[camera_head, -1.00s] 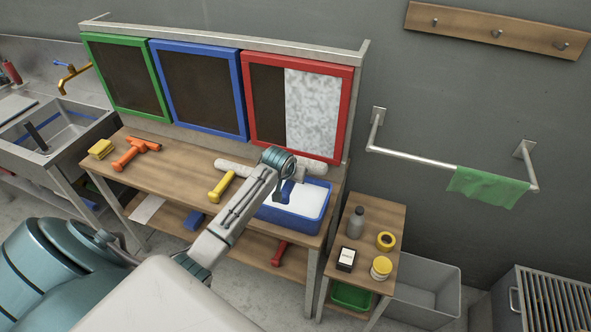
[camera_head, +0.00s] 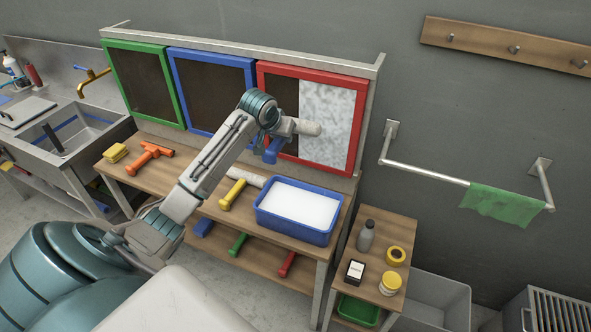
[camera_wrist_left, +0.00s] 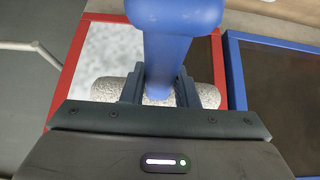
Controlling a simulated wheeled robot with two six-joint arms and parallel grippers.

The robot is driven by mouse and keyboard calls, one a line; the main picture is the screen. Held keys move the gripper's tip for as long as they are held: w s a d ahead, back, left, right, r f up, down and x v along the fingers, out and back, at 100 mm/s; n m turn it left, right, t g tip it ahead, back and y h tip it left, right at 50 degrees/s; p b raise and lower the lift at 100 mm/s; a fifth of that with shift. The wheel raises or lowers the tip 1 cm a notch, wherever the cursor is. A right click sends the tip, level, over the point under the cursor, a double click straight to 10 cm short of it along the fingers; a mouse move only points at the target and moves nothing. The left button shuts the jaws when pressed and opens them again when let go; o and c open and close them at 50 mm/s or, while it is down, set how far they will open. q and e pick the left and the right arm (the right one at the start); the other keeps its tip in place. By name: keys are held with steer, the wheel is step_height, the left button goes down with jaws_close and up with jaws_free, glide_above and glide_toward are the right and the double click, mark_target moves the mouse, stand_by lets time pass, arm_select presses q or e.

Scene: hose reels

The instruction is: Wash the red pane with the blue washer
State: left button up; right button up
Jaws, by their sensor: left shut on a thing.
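The red pane (camera_head: 318,77) stands upright at the right end of the rack. Its left part is dark and its right part is mottled white. My left gripper (camera_head: 281,138) is shut on the blue washer (camera_head: 271,151), held up in front of the pane's lower middle. The washer's pale fuzzy sleeve (camera_head: 306,127) lies across the pane; I cannot tell whether it touches. In the left wrist view the blue handle (camera_wrist_left: 172,55) sits between the fingers, and the sleeve (camera_wrist_left: 108,92) spans the white and dark parts. My right gripper is not in view.
A blue tub (camera_head: 296,231) of white suds stands on the bench below. A yellow washer (camera_head: 233,194) and an orange one (camera_head: 147,155) lie on the bench left of it. Blue (camera_head: 205,72) and green (camera_head: 137,51) panes stand left. A side table (camera_head: 395,238) holds bottles and jars.

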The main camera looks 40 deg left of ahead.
arm_select(q)
step_height(320, 180, up, 10)
steer(key=s+a, duration=0.3)
steer(key=w, duration=0.3)
steer(key=w+a, duration=0.1)
steer(key=w, duration=0.1)
steer(key=shift+w+r, duration=0.15)
steer(key=shift+w, duration=0.05)
steer(key=shift+w+a, duration=0.2)
steer(key=shift+w, duration=0.6)
stand_by(0.8)
step_height(320, 180, down, 28)
steer(key=b, duration=0.3)
steer(key=shift+r+b, duration=0.2)
steer(key=shift+b, duration=0.15)
stand_by(2.9)
